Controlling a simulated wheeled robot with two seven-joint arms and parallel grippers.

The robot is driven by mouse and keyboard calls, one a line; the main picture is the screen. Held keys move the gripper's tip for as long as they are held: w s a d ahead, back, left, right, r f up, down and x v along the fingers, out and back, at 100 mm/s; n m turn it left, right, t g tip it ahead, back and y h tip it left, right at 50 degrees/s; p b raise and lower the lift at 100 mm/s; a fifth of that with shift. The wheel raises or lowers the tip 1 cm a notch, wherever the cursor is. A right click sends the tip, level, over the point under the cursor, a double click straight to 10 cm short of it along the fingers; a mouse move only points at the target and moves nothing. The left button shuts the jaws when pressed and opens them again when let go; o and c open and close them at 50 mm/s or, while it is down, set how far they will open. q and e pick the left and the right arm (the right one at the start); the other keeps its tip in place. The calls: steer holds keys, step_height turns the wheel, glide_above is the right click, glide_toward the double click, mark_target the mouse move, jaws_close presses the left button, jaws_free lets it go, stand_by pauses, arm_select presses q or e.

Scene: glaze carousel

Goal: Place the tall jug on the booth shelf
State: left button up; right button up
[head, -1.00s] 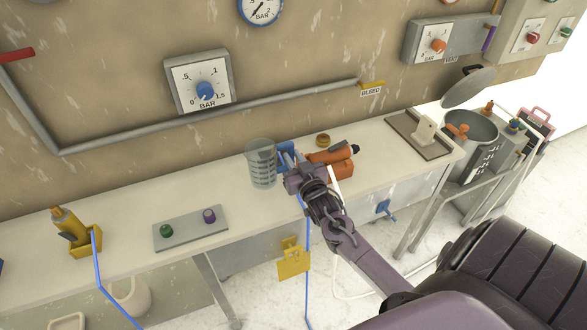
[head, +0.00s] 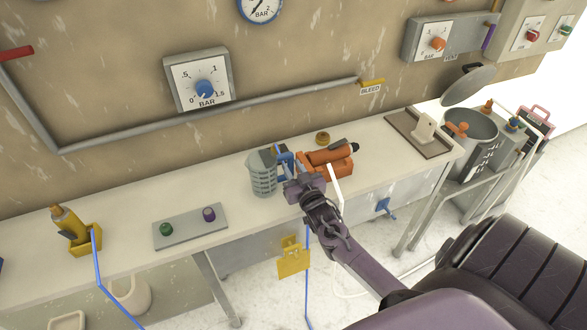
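A graduated grey jug (head: 263,176) stands upright on the long pale bench, below the wall. I cannot tell whether it is the tall jug. A small dark piece (head: 268,157) shows at its top right. My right gripper (head: 287,171) is just right of the jug, in front of a blue holder (head: 287,158). The fingers are small and overlap the blue part, so I cannot tell whether they are open or hold anything. My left gripper is not in view. I cannot make out a booth shelf.
An orange tool in an orange holder (head: 338,168) sits close to the right of my gripper. A brown tray (head: 405,138) and a metal pot (head: 480,150) are farther right. A grey two-knob panel (head: 190,228) and a yellow tool holder (head: 88,243) are at left.

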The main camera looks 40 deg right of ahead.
steer(key=shift+r, duration=0.1)
steer(key=shift+r, duration=0.15)
steer(key=b+v, duration=0.1)
steer(key=v, duration=1.1)
